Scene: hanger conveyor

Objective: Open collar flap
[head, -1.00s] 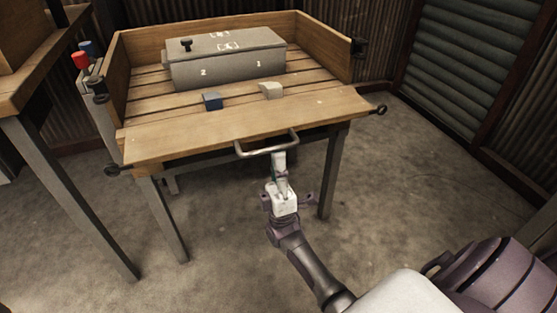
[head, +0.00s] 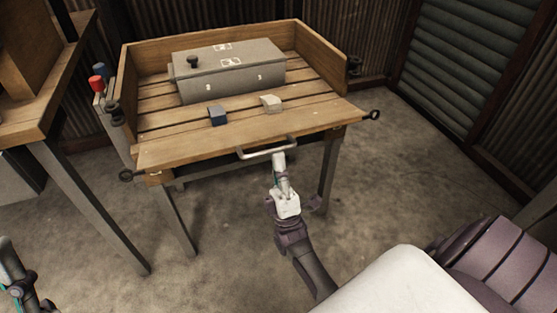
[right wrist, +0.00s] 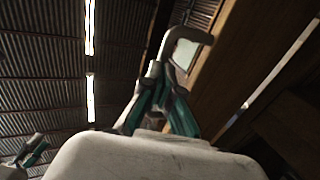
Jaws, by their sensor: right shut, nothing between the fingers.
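The collar flap (head: 215,145) is the wooden front board of the table. It lies folded out, roughly level with the slatted top. A bent metal handle (head: 268,152) sticks out from its front edge. My right gripper (head: 279,160) is shut and empty, just in front of the handle's right part; I cannot tell whether they touch. In the right wrist view, the shut teal fingers (right wrist: 157,80) are close below the handle (right wrist: 188,36). My left gripper (head: 18,280) is only partly visible at the lower left edge; its jaw state is unclear.
A grey box (head: 230,78) stands on the slatted table. Wooden walls (head: 325,55) stand around the other sides. Another table (head: 50,115) is at left. The floor in front is clear.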

